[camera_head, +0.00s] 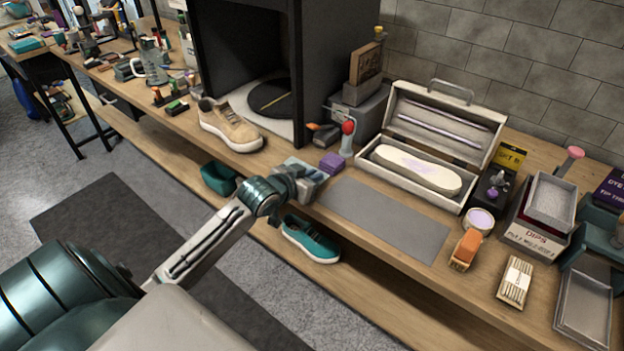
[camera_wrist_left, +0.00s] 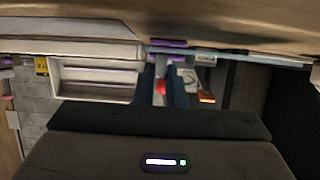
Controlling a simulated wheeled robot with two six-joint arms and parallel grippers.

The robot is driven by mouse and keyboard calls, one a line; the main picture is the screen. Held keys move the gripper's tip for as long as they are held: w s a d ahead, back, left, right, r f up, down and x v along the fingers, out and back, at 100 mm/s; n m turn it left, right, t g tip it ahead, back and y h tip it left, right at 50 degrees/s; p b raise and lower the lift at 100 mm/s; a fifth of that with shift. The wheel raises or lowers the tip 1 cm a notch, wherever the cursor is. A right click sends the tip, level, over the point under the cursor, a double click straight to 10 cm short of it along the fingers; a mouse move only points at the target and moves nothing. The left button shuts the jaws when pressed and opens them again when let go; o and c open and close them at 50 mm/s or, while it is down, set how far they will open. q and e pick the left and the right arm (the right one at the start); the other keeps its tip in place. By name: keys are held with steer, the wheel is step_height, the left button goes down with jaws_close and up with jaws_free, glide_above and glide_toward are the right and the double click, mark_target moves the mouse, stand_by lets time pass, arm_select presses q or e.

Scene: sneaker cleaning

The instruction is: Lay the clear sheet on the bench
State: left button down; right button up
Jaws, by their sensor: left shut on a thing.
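My left gripper (camera_head: 288,184) is at the front edge of the wooden bench (camera_head: 395,268), left of a flat grey rectangle (camera_head: 385,217) lying on the bench top. In the left wrist view, its dark fingers (camera_wrist_left: 165,82) are shut on a thin pale-blue edge, which looks like the clear sheet (camera_wrist_left: 245,57) seen nearly edge-on. In the head view the sheet is hard to make out against the pale shapes around the gripper. I cannot tell whether it touches the bench. My right gripper is not in view.
A beige sneaker (camera_head: 230,127) is left of the gripper. An orange-topped brush (camera_head: 466,248) and a bundle of sticks (camera_head: 515,282) lie at right. A teal sneaker (camera_head: 310,240) sits below.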

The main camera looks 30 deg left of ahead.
arm_select(q)
steer(key=shift+f, duration=0.75)
steer(key=shift+f, duration=0.1)
steer(key=c, duration=1.5)
jaws_free()
steer(key=v, duration=1.2)
steer(key=shift+p, duration=0.45)
